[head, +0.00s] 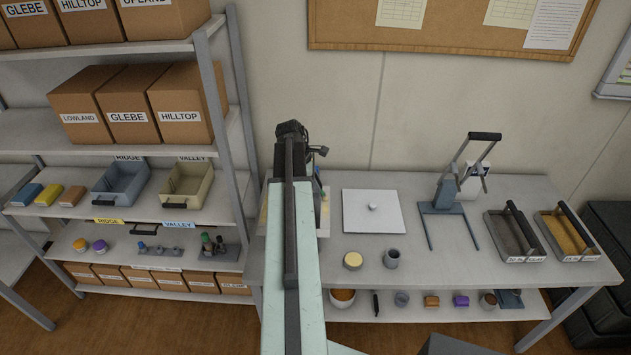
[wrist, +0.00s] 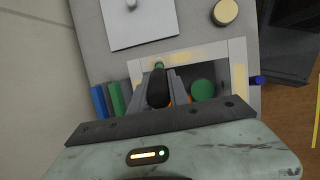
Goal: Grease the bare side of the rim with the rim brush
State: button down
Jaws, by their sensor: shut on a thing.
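My gripper (wrist: 164,78) is shut on a dark-handled brush (wrist: 157,90) with a green tip; I take it for the rim brush. In the wrist view it is over the pale rectangular rim (wrist: 207,54) around a dark opening, with the green tip close to the rim's far side. I cannot tell whether it touches. Yellowish patches show on the rim's far side and right side. The left part looks plain; the near side is hidden by my gripper. In the head view my arm covers most of the unit, and a strip of rim (head: 325,212) shows to its right.
A green disc (wrist: 203,89) sits inside the opening. Blue (wrist: 98,101) and green (wrist: 116,98) bars lie left of it. On the bench are a white plate (head: 372,218), a round yellow-topped pot (head: 353,260), a grey cup (head: 391,259) and a lever press (head: 443,225). Shelves stand left.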

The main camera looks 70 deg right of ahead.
jog(key=shift+s+a, duration=0.25)
jog(key=shift+a, duration=0.45)
jog(key=shift+s+a, duration=0.2)
jog(key=shift+a, duration=0.5)
jog(key=shift+a, duration=0.1)
jog(key=s+a, duration=0.3)
jog(key=a, duration=0.5)
jog(key=shift+a, duration=0.4)
jog(key=shift+s, duration=0.1)
notch_tip(320, 180, up, 6)
jog(key=p, duration=0.6)
notch_tip(320, 180, up, 3)
jog(key=p, duration=0.3)
